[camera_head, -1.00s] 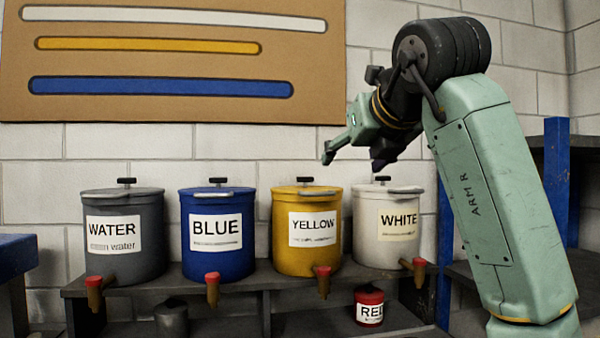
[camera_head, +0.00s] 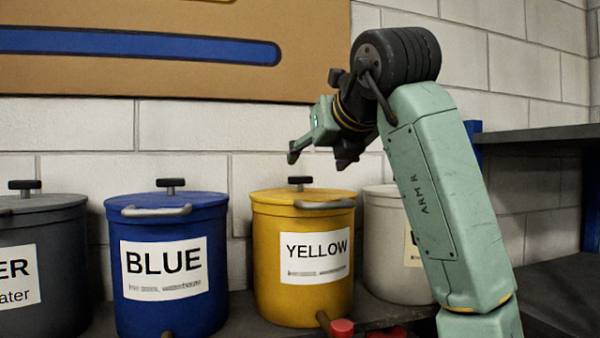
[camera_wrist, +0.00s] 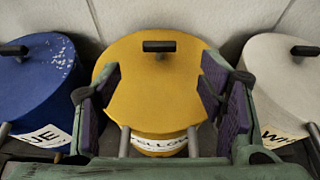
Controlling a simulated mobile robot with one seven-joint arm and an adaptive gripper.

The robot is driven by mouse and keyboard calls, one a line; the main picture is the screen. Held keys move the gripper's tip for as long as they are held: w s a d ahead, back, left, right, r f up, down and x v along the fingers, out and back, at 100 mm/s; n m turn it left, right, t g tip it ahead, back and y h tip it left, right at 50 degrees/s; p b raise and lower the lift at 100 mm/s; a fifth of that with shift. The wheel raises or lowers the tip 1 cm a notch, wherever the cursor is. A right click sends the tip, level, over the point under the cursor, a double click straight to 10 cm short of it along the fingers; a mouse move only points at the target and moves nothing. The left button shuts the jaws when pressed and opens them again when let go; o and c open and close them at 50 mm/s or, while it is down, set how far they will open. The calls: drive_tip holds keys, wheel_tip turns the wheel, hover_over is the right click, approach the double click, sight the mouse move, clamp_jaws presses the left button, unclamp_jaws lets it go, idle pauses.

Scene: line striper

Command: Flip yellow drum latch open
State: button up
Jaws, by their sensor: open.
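The yellow drum (camera_head: 275,260) stands on the shelf between the blue and white drums, its label facing me. A grey bar-shaped latch (camera_head: 324,205) lies along the front rim of its lid, below a black top knob (camera_head: 300,183). In the wrist view, two grey latch arms, one of them the left arm (camera_wrist: 124,141), show at the lid's near edge; their near ends are hidden by my gripper body. My gripper (camera_head: 318,158) is open and empty, above the yellow drum. In the wrist view its purple-padded fingers (camera_wrist: 160,88) spread over the yellow lid, with the black knob beyond them.
The blue drum (camera_head: 172,245) stands left, the white drum (camera_head: 385,270) right, partly behind my arm. A grey drum (camera_head: 40,270) is at the far left. A red-topped tap (camera_head: 341,328) juts out below the yellow drum. A brick wall (camera_head: 180,130) stands behind the drums.

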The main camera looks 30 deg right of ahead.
sight(303, 192)
drive_tip(key=p+x, duration=0.2)
drive_tip(key=x, duration=0.7)
drive_tip(key=shift+w+p, duration=0.25)
drive_tip(key=shift+p, duration=0.1)
drive_tip(key=c, duration=1.2)
drive_tip(key=shift+o, duration=0.2)
